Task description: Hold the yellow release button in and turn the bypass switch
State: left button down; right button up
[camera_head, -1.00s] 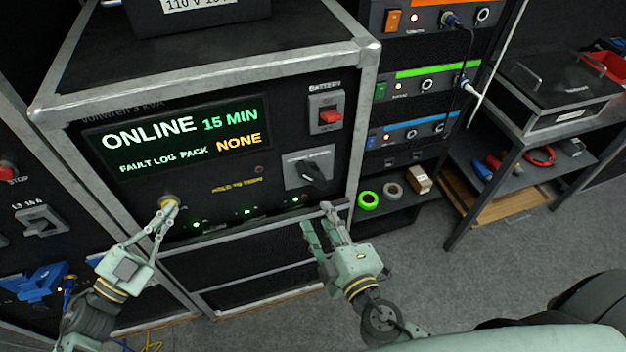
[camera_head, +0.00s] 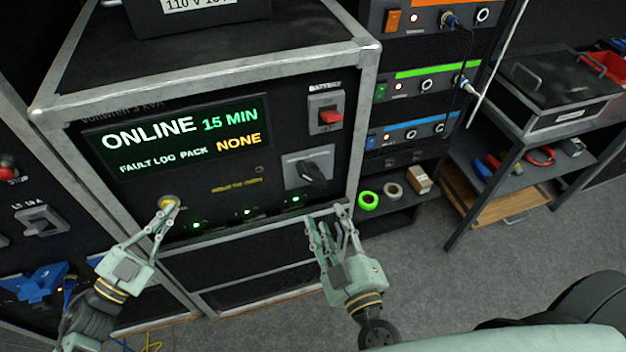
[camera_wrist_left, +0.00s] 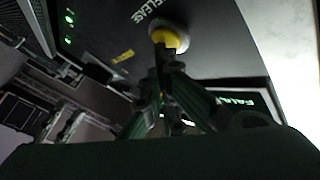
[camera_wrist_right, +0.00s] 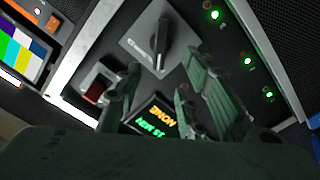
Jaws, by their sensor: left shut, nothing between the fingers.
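The yellow release button (camera_wrist_left: 172,38) sits at the lower left of the black front panel. My left gripper (camera_head: 168,206) is shut with its fingertips at the button, which shows above them in the left wrist view. The black bypass switch (camera_head: 313,171) stands on a grey plate at the right of the panel; in the right wrist view (camera_wrist_right: 160,45) it lies ahead of the fingers. My right gripper (camera_head: 328,212) is open and empty, below the switch and apart from it.
A red battery switch (camera_head: 330,116) sits above the bypass switch. Green lamps (camera_head: 247,212) line the panel's bottom. A rack shelf with tape rolls (camera_head: 368,200) stands to the right.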

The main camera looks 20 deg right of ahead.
aim_at(312, 181)
jog(key=w, duration=1.2)
jog(key=shift+s, duration=0.1)
grip_shut()
